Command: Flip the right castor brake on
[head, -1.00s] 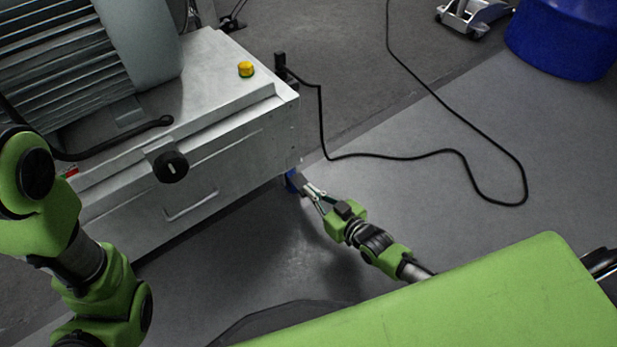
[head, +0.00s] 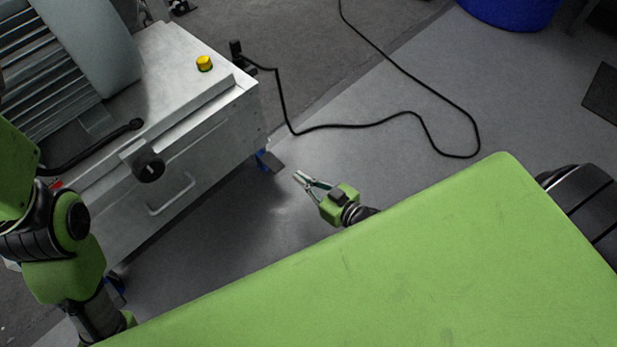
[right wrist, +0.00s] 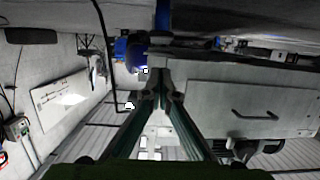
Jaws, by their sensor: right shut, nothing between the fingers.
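The right castor (head: 262,157) is blue and sits under the near right corner of the grey dynamometer cabinet (head: 185,185). A dark grey brake pedal (head: 273,163) sticks out from it toward my right gripper; its on or off position is too small to tell. My right gripper (head: 297,176) is shut and empty, a little to the right of the pedal and apart from it. In the right wrist view, the gripper (right wrist: 158,75) fingers converge and a blue castor (right wrist: 135,52) shows just beyond their tips. My left arm shows at the left, but its gripper is outside the view.
A black cable (head: 370,124) runs from the cabinet corner and loops over the floor. A yellow button (head: 204,63) and a black knob (head: 149,167) are on the cabinet. Another blue castor (head: 115,289) is at its left end. A blue drum (head: 510,8) stands at the back.

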